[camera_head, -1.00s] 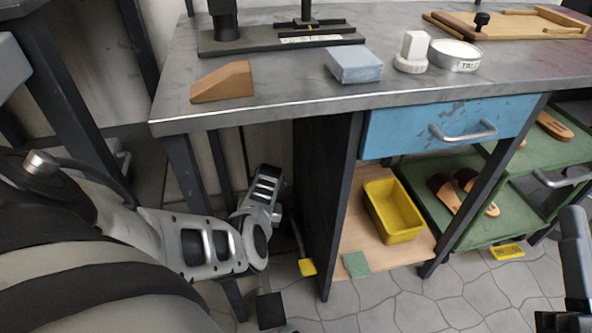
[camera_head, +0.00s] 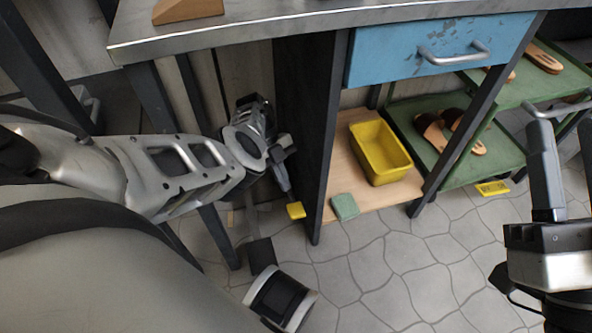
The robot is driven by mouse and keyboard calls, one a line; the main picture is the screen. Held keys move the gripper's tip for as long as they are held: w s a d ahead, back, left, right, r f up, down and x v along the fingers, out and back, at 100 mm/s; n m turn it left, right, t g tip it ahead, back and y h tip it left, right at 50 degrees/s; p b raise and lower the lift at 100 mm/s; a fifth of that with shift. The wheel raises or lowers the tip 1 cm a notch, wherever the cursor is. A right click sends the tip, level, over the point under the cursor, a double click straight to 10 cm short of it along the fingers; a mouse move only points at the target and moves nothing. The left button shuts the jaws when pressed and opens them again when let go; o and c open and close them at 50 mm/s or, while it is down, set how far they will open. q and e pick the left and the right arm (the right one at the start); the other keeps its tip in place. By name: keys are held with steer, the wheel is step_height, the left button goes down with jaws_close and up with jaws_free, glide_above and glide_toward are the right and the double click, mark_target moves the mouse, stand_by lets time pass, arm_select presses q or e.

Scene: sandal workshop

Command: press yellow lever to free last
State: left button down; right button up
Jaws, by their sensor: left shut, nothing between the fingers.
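The yellow lever (camera_head: 296,210) is a small yellow pad at the end of a dark rod, low beside the dark side panel of the bench. My left gripper (camera_head: 284,150) is shut and empty, pointing down just above the rod, with the pad below it. Whether it touches the rod is unclear. My wrist partly hides this spot. My right arm shows at the right edge with dark gripper parts (camera_head: 545,270); its fingertips cannot be made out. The last is not in view.
The metal bench top (camera_head: 290,22) overhangs the lever. A dark block (camera_head: 262,255) stands low left of it. A green pad (camera_head: 344,206) and a yellow bin (camera_head: 381,152) sit on the wooden shelf. A blue drawer (camera_head: 440,50) is above. Sandals lie on green shelves. The tiled floor in front is clear.

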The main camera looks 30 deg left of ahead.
mark_target(295, 209)
arm_select(q)
steer(key=b+x, duration=0.1)
steer(key=x, duration=0.2)
steer(key=shift+d+f, duration=0.15)
steer(key=shift+f, duration=0.15)
steer(key=shift+s+d+f, duration=0.2)
steer(key=shift+d+f, duration=0.15)
steer(key=shift+f, duration=0.05)
steer(key=shift+d+f, duration=0.15)
arm_select(e)
steer(key=r+n+y, duration=0.1)
steer(key=n, duration=0.1)
steer(key=s+r+n+y, duration=0.1)
steer(key=n+y, duration=0.1)
steer(key=shift+s+a+r+g, duration=0.15)
steer(key=shift+s+r+g, duration=0.05)
steer(key=shift+g, duration=0.1)
arm_select(q)
steer(key=shift+f, duration=0.1)
